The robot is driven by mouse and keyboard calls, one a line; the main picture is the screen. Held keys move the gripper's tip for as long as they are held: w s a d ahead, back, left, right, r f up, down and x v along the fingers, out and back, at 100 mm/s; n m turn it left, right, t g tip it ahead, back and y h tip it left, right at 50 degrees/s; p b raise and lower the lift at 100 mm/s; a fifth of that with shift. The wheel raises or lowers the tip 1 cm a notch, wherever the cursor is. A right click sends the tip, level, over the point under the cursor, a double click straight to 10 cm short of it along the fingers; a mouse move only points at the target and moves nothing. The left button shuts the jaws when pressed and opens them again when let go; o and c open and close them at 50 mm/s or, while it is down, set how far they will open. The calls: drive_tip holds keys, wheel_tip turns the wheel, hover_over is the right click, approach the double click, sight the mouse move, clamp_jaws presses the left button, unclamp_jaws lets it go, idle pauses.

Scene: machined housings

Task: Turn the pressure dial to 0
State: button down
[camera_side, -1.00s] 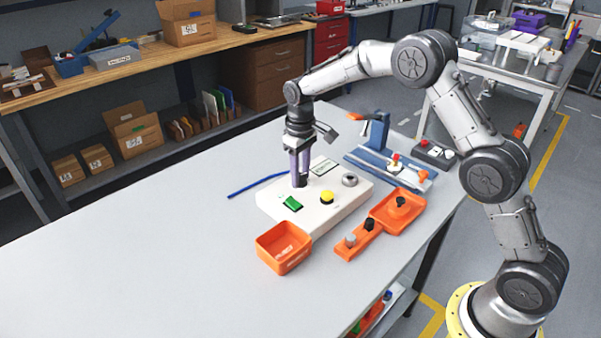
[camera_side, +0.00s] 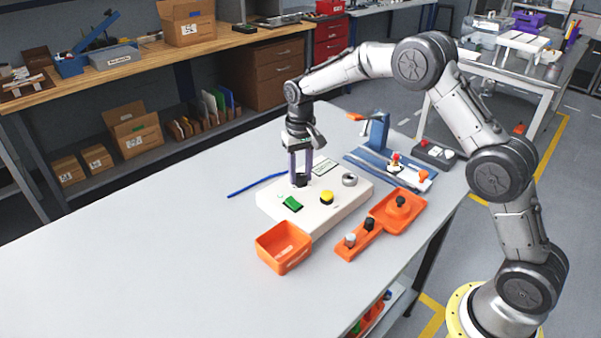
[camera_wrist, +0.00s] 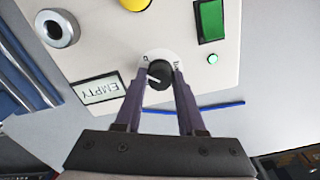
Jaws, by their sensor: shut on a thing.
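The pressure dial is a black knob (camera_wrist: 159,74) with a white pointer line, on a round white scale on the white panel box (camera_side: 320,209). In the wrist view the pointer aims toward the left of the picture, slanting down to the right; the scale marks are too small to read. My gripper (camera_wrist: 160,80) has its two purple fingers on either side of the knob, shut on it. In the side view my gripper (camera_side: 301,182) points straight down at the back left of the box, and its fingers largely hide the knob.
The box also carries a green switch (camera_side: 292,204), a yellow button (camera_side: 327,197), a grey ring (camera_side: 349,180) and a small sign reading EMPTY (camera_wrist: 98,89). An orange bin (camera_side: 284,247) and an orange tray (camera_side: 398,211) stand in front. The table's left side is clear.

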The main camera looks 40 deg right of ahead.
sight(300, 175)
drive_tip(key=shift+m, duration=1.7)
drive_tip(key=shift+r+m, duration=0.1)
drive_tip(key=shift+m, duration=0.2)
drive_tip(key=c, duration=0.5)
unclamp_jaws()
wheel_tip(300, 175, up, 14)
